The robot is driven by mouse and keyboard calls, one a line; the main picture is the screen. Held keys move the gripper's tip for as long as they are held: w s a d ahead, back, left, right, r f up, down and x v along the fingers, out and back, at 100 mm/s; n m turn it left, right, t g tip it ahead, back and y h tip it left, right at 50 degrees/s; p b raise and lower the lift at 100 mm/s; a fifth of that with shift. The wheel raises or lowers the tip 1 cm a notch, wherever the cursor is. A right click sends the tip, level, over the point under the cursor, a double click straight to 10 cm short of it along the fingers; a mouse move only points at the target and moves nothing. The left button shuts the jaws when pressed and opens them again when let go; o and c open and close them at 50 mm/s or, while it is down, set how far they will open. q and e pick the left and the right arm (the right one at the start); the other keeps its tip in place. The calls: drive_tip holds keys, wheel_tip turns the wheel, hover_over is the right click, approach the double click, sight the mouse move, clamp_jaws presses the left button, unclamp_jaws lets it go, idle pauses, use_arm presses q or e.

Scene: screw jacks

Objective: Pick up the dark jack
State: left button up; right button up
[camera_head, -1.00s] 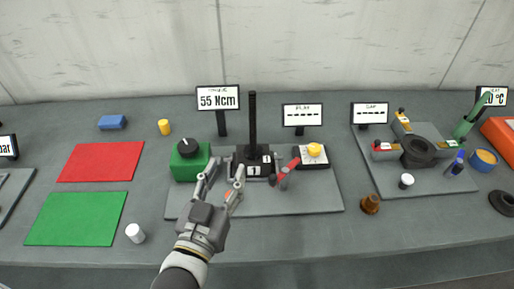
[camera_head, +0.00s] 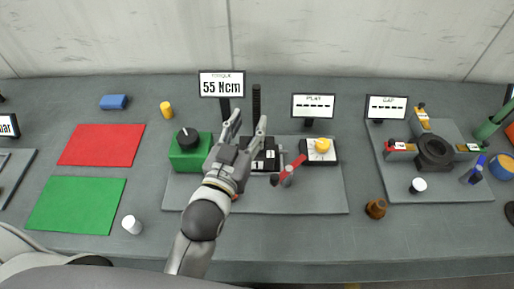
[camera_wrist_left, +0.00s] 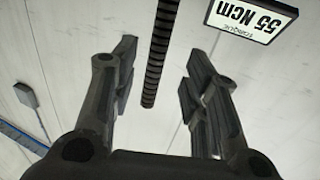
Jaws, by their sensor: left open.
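No thing is clearly marked as the dark jack. A black upright post (camera_head: 256,103) rises behind a black block with white number plates (camera_head: 258,165), on a grey board. In the left wrist view the post (camera_wrist_left: 160,50) is ribbed like a screw thread and shows upside down between the two fingers. My left gripper (camera_head: 249,118) is open and empty, its fingers pointing away towards the post, in front of it. Whether the fingers lie around the post or short of it I cannot tell. The gripper and arm hide part of the block. My right gripper is not in view.
A green box with a black knob (camera_head: 187,152) stands left of the block. A red lever (camera_head: 291,166) and a yellow button (camera_head: 322,146) are on its right. The 55 Ncm sign (camera_head: 222,84) stands close behind. A brown piece (camera_head: 376,208) lies right of the board.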

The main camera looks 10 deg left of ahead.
sight(255, 115)
use_arm(q)
drive_tip(key=shift+w, duration=0.25)
drive_tip(key=shift+w+d+r+p, duration=0.15)
drive_tip(key=shift+w+d+p, duration=0.05)
drive_tip(key=shift+w+p, duration=0.5)
drive_tip(key=w, duration=0.2)
drive_tip(key=w+p, duration=0.1)
drive_tip(key=shift+d+f, duration=0.2)
drive_tip(key=shift+d, duration=0.05)
drive_tip(key=shift+w+f, duration=0.1)
drive_tip(key=shift+w, duration=0.15)
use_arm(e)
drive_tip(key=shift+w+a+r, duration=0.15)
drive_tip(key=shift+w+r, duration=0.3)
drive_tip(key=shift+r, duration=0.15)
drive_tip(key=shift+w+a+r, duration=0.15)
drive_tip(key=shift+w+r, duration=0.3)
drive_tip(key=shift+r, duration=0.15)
use_arm(q)
drive_tip(key=shift+s, duration=0.1)
drive_tip(key=shift+c, duration=0.4)
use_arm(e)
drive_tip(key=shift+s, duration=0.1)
use_arm(q)
clamp_jaws()
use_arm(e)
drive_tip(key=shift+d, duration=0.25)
